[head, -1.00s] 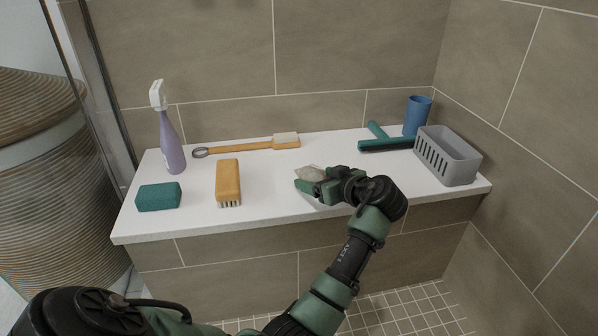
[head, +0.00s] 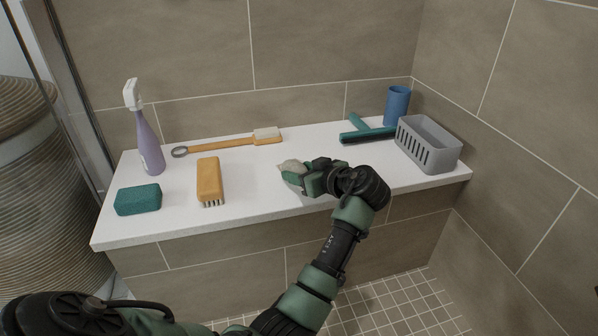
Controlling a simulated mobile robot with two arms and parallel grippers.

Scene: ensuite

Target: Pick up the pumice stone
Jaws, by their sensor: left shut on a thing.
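The pumice stone (head: 291,167) is a small, pale grey-beige lump over the middle of the white bench. My left gripper (head: 293,175) has green fingers and is shut on the stone. The fingers and wrist hide part of the stone. I cannot tell for sure whether the stone still touches the bench. My right gripper is not in view.
On the white bench (head: 255,203) stand a teal sponge (head: 138,199), a wooden brush (head: 209,181), a purple spray bottle (head: 149,143), a long-handled brush (head: 225,145), a teal squeegee (head: 368,135), a blue cup (head: 397,105) and a grey basket (head: 428,146). A woven hamper (head: 45,190) stands left.

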